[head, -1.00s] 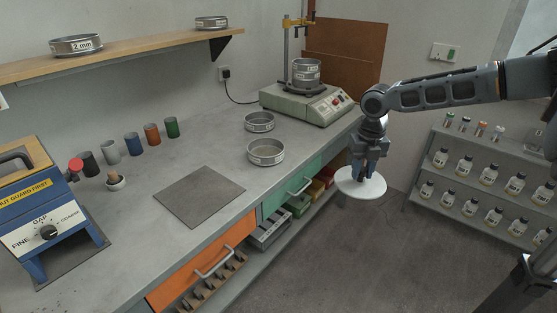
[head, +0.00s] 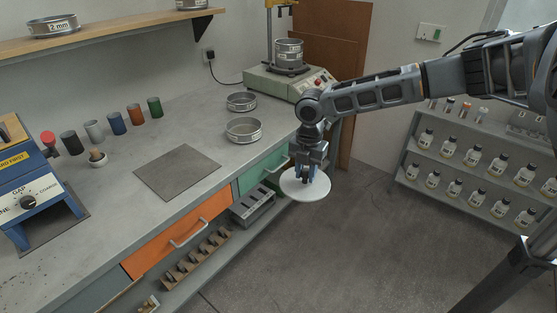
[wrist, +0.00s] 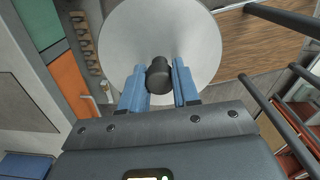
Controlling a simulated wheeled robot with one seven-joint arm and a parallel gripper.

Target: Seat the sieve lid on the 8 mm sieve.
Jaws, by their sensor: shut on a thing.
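The sieve lid, a pale round disc (head: 318,191) with a dark knob, hangs level from my gripper (head: 308,176), off the bench's front edge by the green drawer. In the wrist view the lid (wrist: 160,25) lies beyond the blue fingers (wrist: 158,85), which are shut on its black knob. Two open metal sieves stand on the bench left of my gripper: a nearer one (head: 243,132) and a farther one (head: 241,104). Another sieve stack (head: 289,54) stands on the shaker. I cannot read which of these is the 8 mm sieve.
The shaker (head: 275,83) with its upright post stands at the bench's back end. A grey mat (head: 177,172), several coloured cups and a blue machine (head: 40,210) occupy the left. A wall shelf holds the 2 mm sieve (head: 53,27). A bottle rack (head: 450,190) stands right.

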